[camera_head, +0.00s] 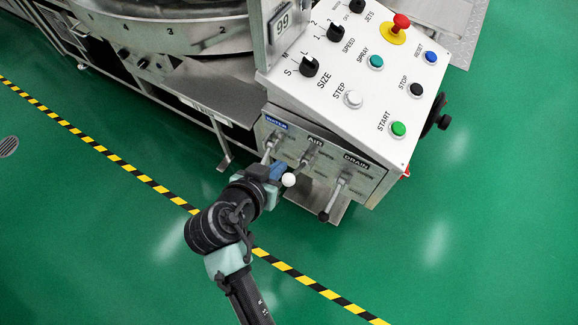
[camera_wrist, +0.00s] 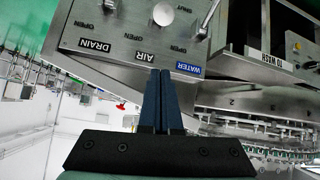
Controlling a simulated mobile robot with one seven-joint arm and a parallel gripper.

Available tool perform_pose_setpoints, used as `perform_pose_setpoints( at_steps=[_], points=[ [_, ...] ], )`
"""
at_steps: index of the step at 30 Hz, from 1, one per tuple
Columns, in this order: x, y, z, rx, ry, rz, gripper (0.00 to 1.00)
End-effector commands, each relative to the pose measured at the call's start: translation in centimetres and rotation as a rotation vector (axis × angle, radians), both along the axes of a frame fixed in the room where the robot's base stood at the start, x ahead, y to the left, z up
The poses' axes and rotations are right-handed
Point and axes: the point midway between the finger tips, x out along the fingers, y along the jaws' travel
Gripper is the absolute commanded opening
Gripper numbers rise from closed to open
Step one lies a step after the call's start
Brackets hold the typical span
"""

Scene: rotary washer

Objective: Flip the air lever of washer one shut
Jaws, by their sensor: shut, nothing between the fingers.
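The valve panel (camera_head: 368,184) on the washer's control box carries three levers, labelled WATER, AIR and DRAIN. The air lever (camera_head: 306,159) slants down and left from under its AIR label; a white ball knob (camera_head: 289,180) shows at its lower end, beside my gripper. My gripper (camera_head: 278,172) is shut and empty, with blue fingers in front of the panel between the water and air levers. In the wrist view the shut fingertips (camera_wrist: 161,72) overlap the panel by the AIR label, and the white knob (camera_wrist: 163,14) is beyond them. Whether fingers and lever touch, I cannot tell.
The water lever (camera_head: 268,152) is just left of my gripper; the drain lever (camera_head: 332,197) hangs to the right, with a dark knob. Above is the sloped button panel (camera_head: 372,95). The green floor (camera_head: 440,250) is clear.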

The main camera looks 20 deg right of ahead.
Motion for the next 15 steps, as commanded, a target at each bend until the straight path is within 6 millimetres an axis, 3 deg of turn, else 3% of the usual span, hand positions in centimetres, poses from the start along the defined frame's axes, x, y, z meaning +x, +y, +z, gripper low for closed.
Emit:
perform_pose_setpoints(
  at_steps=[8,15],
  points=[
    [1.5,-1.7,-1.9,-0.001,0.0,-0.002,0.0],
    [4.2,-4.7,-5.3,-0.001,0.0,-0.002,0.0]
  ],
)
